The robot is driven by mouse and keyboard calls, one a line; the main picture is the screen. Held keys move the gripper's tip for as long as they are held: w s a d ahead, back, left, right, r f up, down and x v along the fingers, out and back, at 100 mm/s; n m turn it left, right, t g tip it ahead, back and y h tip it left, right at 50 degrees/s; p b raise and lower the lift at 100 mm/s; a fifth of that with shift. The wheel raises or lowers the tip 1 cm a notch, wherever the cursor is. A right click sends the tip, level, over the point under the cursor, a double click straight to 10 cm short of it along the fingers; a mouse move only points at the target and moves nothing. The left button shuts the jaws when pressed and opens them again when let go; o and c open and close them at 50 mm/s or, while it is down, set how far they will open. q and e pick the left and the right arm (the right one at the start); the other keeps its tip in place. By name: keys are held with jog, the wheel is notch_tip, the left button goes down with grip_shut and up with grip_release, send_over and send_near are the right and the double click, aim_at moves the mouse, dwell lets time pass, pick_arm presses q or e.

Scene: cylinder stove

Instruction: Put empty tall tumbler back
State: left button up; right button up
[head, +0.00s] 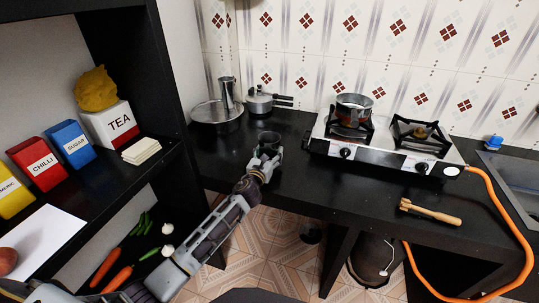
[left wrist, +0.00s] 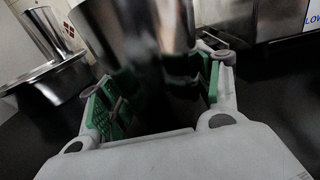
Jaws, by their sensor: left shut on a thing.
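A metal tumbler (head: 269,138) stands upright at the counter's front left part in the head view, looking dark there. In the left wrist view the shiny tumbler (left wrist: 145,35) fills the space between the green finger pads. My left gripper (head: 266,159) is shut on it. The gripper's green pads (left wrist: 160,95) are on either side of it. Its base is hidden, so I cannot tell whether it touches the counter. What is inside it is not visible. My right gripper is not in view.
A lidded pan (head: 216,117) with another steel tumbler (head: 227,92) stands at the back left, beside a pressure cooker (head: 259,103). The stove (head: 385,150) with a saucepan (head: 354,107) is to the right. A dark shelf (head: 150,150) borders the left.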

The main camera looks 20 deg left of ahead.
pick_arm(q)
jog(key=shift+r, duration=0.1)
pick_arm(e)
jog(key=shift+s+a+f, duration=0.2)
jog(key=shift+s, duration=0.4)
pick_arm(q)
jog(key=o, duration=1.1)
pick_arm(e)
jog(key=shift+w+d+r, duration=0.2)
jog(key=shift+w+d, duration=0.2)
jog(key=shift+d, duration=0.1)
